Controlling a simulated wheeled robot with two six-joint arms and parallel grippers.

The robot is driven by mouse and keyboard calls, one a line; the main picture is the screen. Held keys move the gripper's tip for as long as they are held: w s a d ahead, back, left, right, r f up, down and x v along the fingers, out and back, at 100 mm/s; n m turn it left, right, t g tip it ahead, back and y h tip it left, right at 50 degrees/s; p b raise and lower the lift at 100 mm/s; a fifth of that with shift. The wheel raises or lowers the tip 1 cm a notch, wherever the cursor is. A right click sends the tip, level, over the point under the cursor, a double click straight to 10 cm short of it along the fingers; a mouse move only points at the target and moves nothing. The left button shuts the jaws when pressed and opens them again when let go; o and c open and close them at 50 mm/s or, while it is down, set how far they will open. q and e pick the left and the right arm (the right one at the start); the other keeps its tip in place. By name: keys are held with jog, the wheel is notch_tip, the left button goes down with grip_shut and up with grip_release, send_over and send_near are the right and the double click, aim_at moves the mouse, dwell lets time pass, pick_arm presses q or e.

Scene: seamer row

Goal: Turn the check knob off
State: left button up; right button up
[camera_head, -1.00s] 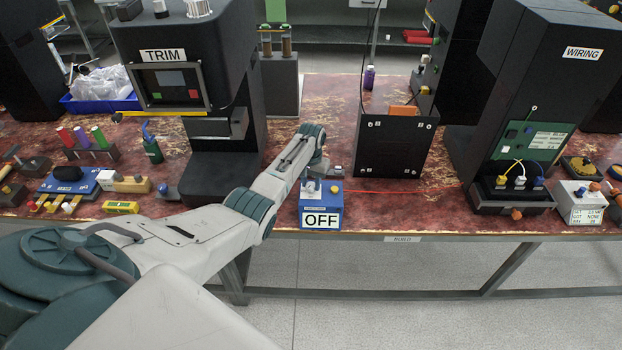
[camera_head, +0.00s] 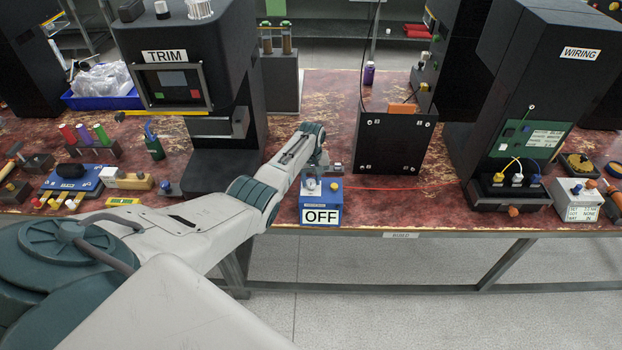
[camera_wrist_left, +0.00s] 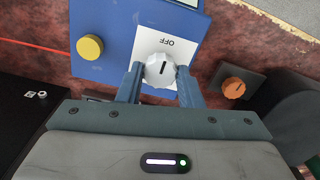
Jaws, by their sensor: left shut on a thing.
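The blue check box (camera_head: 334,197) stands at the bench's front edge with a big OFF sign on its front. In the left wrist view the box (camera_wrist_left: 102,28) carries a white knob (camera_wrist_left: 159,74) on a white plate (camera_wrist_left: 165,45) printed OFF, upside down in that view. The knob's black mark points roughly toward the OFF print. My left gripper (camera_wrist_left: 160,82) is shut on the white knob, one finger on each side. In the head view the left gripper (camera_head: 316,178) is over the box and partly hides its top. My right gripper is not in view.
A yellow button (camera_wrist_left: 90,47) sits on the same box beside the knob. An orange knob (camera_wrist_left: 234,87) on a dark block is close to the right finger. The black TRIM machine (camera_head: 185,45) stands left of the box, and a black cabinet (camera_head: 395,142) stands behind it to the right.

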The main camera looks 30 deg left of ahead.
aim_at(311, 182)
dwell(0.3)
pick_arm(q)
jog(key=o, duration=1)
jog(key=shift+c, duration=0.2)
jog(key=shift+r, duration=0.15)
notch_tip(311, 182, up, 11)
jog(key=b, duration=0.1)
jog(key=shift+f, duration=0.2)
